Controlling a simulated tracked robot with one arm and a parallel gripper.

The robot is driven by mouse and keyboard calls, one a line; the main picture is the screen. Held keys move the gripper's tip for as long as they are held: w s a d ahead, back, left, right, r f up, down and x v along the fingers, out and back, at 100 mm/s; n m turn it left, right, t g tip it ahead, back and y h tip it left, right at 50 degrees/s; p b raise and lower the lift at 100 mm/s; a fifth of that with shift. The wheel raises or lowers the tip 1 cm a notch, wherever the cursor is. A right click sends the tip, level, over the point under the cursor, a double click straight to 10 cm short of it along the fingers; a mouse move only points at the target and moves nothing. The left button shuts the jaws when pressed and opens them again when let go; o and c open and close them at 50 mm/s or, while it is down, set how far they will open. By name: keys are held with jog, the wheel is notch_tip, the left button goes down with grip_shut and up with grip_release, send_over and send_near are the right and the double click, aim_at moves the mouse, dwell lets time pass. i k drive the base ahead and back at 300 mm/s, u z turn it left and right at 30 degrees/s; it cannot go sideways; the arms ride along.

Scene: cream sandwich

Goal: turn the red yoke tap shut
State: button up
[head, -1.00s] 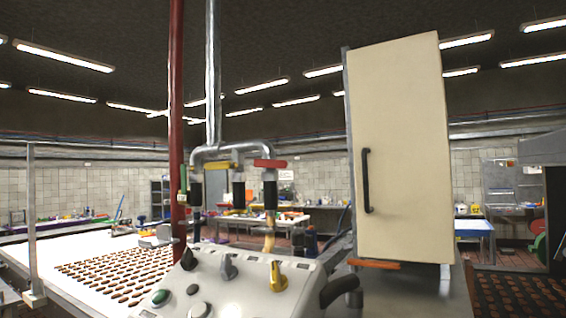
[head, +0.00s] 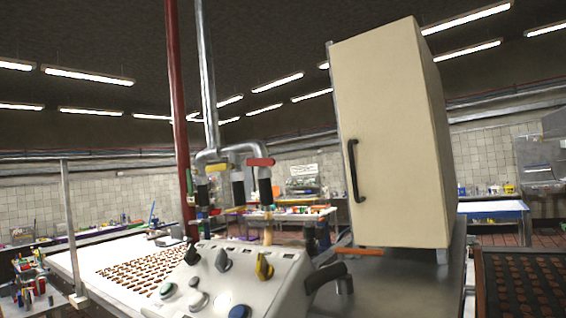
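The red yoke tap (head: 261,162) is a short red bar handle at the right end of the silver pipe manifold (head: 234,150). It lies roughly level, above a black-sleeved drop pipe (head: 265,192). A yellow tap handle (head: 216,168) sits to its left on the same manifold. My gripper is not in view, and nothing touches the red handle.
Below the taps stands a pale control console (head: 225,290) with several knobs. A tall cream cabinet (head: 390,140) stands close on the right. A dark red upright pipe (head: 177,110) is left of the manifold. A white conveyor (head: 90,262) carries brown biscuits.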

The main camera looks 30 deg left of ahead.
aim_at(269, 162)
jog(key=i, duration=1)
